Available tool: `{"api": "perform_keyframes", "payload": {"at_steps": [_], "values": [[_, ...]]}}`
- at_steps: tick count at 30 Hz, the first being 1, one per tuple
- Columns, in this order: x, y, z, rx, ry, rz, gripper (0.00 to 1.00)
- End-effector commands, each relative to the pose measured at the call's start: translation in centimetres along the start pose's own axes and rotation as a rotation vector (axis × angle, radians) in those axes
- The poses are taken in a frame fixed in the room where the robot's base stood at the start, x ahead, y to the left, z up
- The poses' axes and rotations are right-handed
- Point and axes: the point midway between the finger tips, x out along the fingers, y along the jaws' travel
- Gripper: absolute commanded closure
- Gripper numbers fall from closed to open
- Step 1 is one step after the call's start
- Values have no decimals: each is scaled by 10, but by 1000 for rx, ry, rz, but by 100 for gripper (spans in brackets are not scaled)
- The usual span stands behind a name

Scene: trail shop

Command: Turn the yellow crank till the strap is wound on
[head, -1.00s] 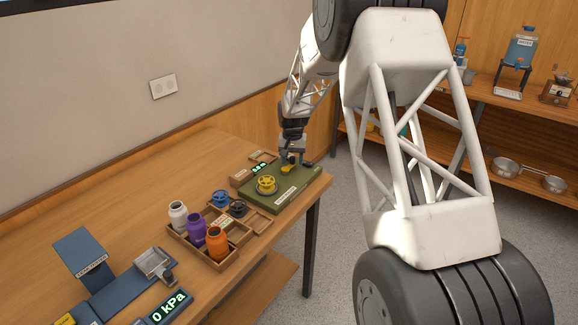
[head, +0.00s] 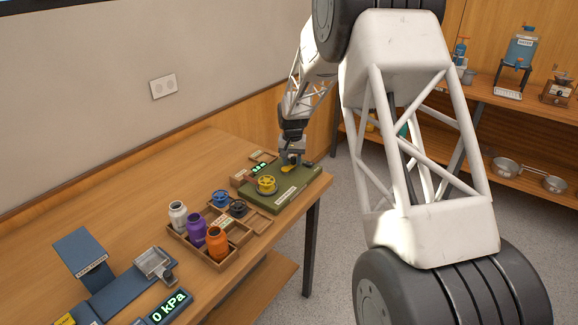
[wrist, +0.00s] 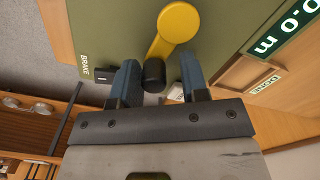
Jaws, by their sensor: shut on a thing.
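The yellow crank (wrist: 175,28) is on the green board (head: 258,200); its arm ends in a black knob (wrist: 153,75) in the wrist view. My gripper (wrist: 159,66) is shut on this knob, one blue-grey finger on each side. In the head view my gripper (head: 291,158) is over the far end of the board and hides much of the crank. A yellow spool (head: 267,184) sits on the near part of the board. I cannot make out the strap.
A wooden tray with white, purple and orange (head: 217,242) bottles stands nearer on the table. A "BRAKE" label (wrist: 84,65) is at the board's edge.

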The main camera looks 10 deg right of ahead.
Motion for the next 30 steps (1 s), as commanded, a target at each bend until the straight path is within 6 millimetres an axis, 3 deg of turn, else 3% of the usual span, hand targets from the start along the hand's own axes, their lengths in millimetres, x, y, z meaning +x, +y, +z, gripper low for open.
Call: {"api": "perform_keyframes", "payload": {"at_steps": [10,11,13,14,30], "values": [[0,8,7,0,-3,2,75],[0,9,9,0,-4,2,77],[0,11,11,0,-4,2,96],[0,12,13,0,-4,2,98],[2,16,18,-1,-5,1,98]]}}
